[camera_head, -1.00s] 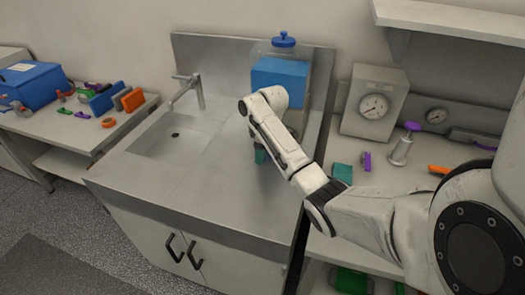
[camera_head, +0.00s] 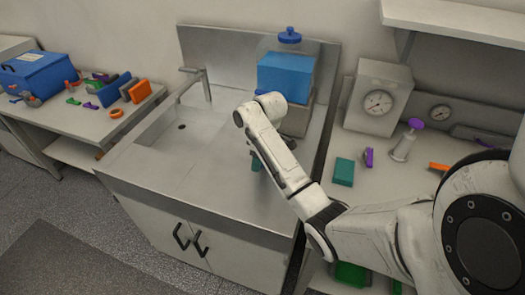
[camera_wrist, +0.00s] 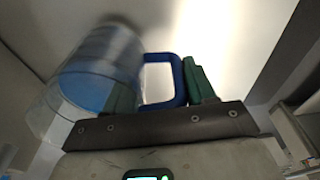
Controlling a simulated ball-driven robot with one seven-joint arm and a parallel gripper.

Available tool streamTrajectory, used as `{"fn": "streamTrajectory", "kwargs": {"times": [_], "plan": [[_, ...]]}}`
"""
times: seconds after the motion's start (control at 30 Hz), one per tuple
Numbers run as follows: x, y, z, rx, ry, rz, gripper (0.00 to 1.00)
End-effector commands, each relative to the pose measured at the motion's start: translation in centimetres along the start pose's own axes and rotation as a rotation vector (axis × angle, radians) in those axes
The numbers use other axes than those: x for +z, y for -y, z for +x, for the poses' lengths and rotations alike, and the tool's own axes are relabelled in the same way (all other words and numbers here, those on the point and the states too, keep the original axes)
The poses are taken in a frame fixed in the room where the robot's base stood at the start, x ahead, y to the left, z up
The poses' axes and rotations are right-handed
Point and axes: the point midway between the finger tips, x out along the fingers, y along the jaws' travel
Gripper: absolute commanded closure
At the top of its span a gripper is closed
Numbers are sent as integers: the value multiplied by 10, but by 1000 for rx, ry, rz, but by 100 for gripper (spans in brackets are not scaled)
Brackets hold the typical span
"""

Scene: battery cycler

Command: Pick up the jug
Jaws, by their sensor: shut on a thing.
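The jug (camera_wrist: 98,75) is clear with a blue body or contents, blurred at the left of the wrist view. Its blue loop handle (camera_wrist: 180,80) stands on its right side. My gripper (camera_wrist: 160,95) has green fingers, one on either side of the handle, and is shut on it. The exact contact is partly hidden by the dark gripper edge. In the head view my gripper (camera_head: 256,162) is over the steel counter, below my wrist. I cannot make out the jug there; my arm covers that spot.
A clear tank (camera_head: 286,75) with blue contents and a blue lid stands at the back of the counter. The sink (camera_head: 175,130) is left, with a faucet (camera_head: 197,80). A gauge box (camera_head: 377,98) and small tools are right. The counter front is clear.

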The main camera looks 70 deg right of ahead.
Motion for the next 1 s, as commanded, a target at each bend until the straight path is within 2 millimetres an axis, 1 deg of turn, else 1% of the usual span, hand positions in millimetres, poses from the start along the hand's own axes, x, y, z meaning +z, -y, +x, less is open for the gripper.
{"fn": "streamTrajectory", "kwargs": {"times": [0.1, 1.0], "plan": [[-1, 15, 0, 0, -1, -2, 100], [-8, 122, 0, 1, -1, -2, 100]]}}
